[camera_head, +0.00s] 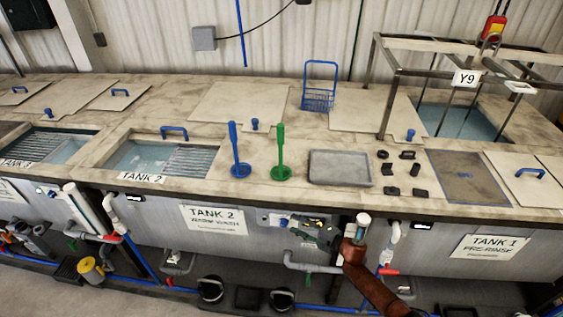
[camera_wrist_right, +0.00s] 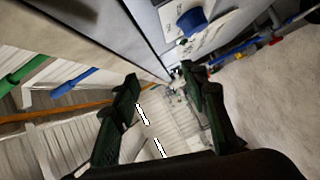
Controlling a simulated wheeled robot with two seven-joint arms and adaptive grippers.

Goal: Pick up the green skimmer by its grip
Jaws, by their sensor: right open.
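The green skimmer (camera_head: 280,158) stands upright on the counter, its grip pointing up and its round green base on the surface. A similar blue skimmer (camera_head: 236,152) stands just left of it. My right gripper (camera_head: 305,230) is in front of the tank front, below the counter edge and apart from the green skimmer. In the right wrist view my right gripper (camera_wrist_right: 160,80) has its dark green fingers spread with nothing held between them. A green bar (camera_wrist_right: 22,74) and a blue bar (camera_wrist_right: 75,85) show at that view's left, likely the skimmers. My left gripper is not in view.
A grey tray (camera_head: 340,168) lies right of the green skimmer, with several small black blocks (camera_head: 415,168) beyond it. The open tank 2 (camera_head: 130,157) is at left. A blue wire basket (camera_head: 319,88) stands behind. Pipes and valves line the tank fronts.

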